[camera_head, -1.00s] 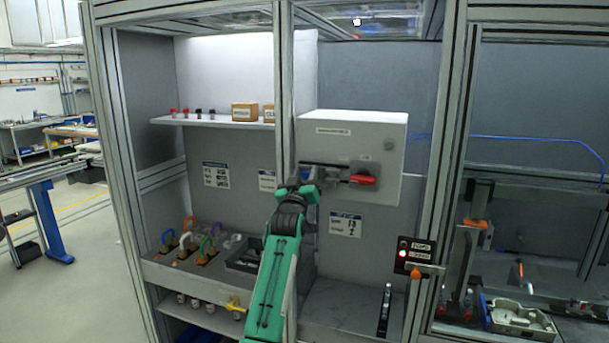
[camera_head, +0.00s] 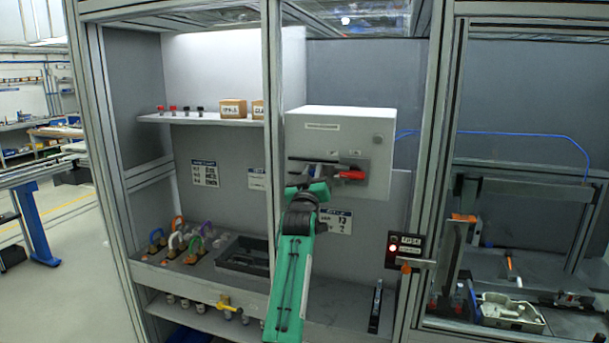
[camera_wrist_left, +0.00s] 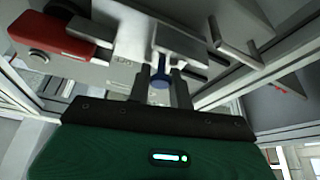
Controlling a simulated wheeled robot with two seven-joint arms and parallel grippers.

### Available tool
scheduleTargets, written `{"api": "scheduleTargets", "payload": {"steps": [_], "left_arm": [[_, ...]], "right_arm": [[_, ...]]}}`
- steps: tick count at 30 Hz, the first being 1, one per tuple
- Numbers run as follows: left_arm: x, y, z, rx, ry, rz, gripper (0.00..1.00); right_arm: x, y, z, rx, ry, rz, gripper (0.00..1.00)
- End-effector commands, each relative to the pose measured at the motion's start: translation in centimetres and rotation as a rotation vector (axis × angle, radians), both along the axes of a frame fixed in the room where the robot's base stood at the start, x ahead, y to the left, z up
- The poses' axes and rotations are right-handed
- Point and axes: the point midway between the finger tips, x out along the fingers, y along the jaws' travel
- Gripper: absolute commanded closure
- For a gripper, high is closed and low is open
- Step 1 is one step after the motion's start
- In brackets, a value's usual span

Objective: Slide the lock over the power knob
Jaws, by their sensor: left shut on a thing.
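A light grey control box (camera_head: 345,125) hangs on the back panel of the cell. The red power knob (camera_head: 350,175) sticks out on its front, and it shows at the upper left in the left wrist view (camera_wrist_left: 50,35). The grey metal lock (camera_wrist_left: 165,40) sits beside the knob, with a narrow part reaching towards it. My left gripper (camera_wrist_left: 160,88) is shut on the lock, around a small blue part of it. In the head view my left gripper (camera_head: 318,187) is just left of the knob and partly hides the lock. My right gripper is not in view.
A cell post (camera_head: 273,140) stands left of the box. A shelf (camera_head: 205,118) with small boxes is further left. Padlocks in several colours (camera_head: 180,238) and a dark tray (camera_head: 243,257) are below. A switch box with a lit red light (camera_head: 404,250) is at lower right.

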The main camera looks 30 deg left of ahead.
Motion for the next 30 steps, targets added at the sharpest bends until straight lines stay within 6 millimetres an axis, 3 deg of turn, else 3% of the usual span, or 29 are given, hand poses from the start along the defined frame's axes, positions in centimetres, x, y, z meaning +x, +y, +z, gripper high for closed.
{"api": "scheduleTargets", "payload": {"steps": [7, 8, 10, 22, 30], "left_arm": [[0.1, -0.2, -0.1, -0.001, 0.003, -0.004, 1.00], [0.1, -0.2, -0.1, -0.001, 0.003, -0.004, 0.73], [0.1, -0.2, -0.1, -0.001, 0.003, -0.004, 0.60], [-0.4, -0.3, -0.5, -0.001, 0.001, -0.003, 0.60], [-4.0, -1.7, -2.4, -0.001, 0.001, -0.003, 0.60]], "right_arm": [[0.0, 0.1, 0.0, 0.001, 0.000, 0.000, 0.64], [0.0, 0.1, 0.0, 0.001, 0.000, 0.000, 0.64], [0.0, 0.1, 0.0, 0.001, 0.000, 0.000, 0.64], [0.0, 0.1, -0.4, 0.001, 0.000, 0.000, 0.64], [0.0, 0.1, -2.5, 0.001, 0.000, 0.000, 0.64]]}}
